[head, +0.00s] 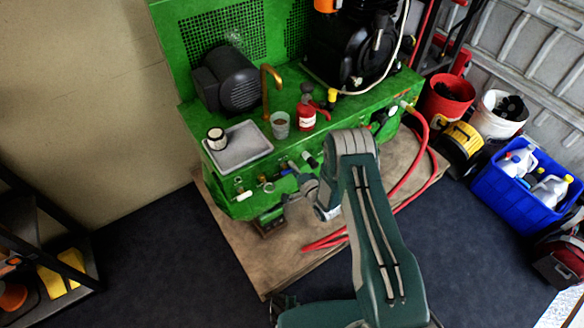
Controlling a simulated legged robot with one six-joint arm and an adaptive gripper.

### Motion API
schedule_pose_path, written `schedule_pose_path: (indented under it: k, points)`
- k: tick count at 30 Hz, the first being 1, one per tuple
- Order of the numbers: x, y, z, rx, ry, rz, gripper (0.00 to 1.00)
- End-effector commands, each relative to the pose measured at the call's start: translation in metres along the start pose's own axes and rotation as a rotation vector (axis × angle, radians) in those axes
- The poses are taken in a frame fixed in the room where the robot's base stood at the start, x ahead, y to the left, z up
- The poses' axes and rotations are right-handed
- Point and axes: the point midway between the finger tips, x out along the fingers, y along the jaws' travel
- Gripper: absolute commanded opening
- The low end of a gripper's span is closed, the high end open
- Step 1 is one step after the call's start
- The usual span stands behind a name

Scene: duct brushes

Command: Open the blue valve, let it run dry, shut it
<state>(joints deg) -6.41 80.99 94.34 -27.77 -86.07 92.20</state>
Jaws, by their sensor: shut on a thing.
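The green machine (225,165) carries a row of small fittings along its front edge. The blue valve (286,171) is one of them, a small blue handle mostly hidden by my gripper. My gripper (293,181) is at the front face of the machine, shut on the blue valve; the fingertips are small and partly covered by my wrist. No liquid can be made out below the valve from here.
A grey tray (240,148), a cup (280,124) and a red bottle (306,116) stand on the machine's top. A red hose (412,172) curves over the brown mat (245,245). A blue crate (520,195) stands at right.

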Motion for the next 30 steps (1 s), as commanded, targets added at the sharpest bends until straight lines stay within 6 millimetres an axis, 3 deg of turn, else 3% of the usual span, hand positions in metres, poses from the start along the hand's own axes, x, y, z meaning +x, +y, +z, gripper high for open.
schedule_pose_path:
  k: [14,15,17,18,30]
  points:
    - [-0.0026,0.0045,-0.0026,0.018,0.009,0.012,0.00]
    - [-0.0027,0.0046,-0.0026,0.018,0.009,0.012,0.22]
    - [-0.0027,0.0046,-0.0024,0.018,0.009,0.012,0.49]
    - [-0.0026,0.0043,-0.0021,0.018,0.008,0.011,0.53]
    - [-0.0055,0.0021,-0.0002,0.015,0.003,0.006,0.53]
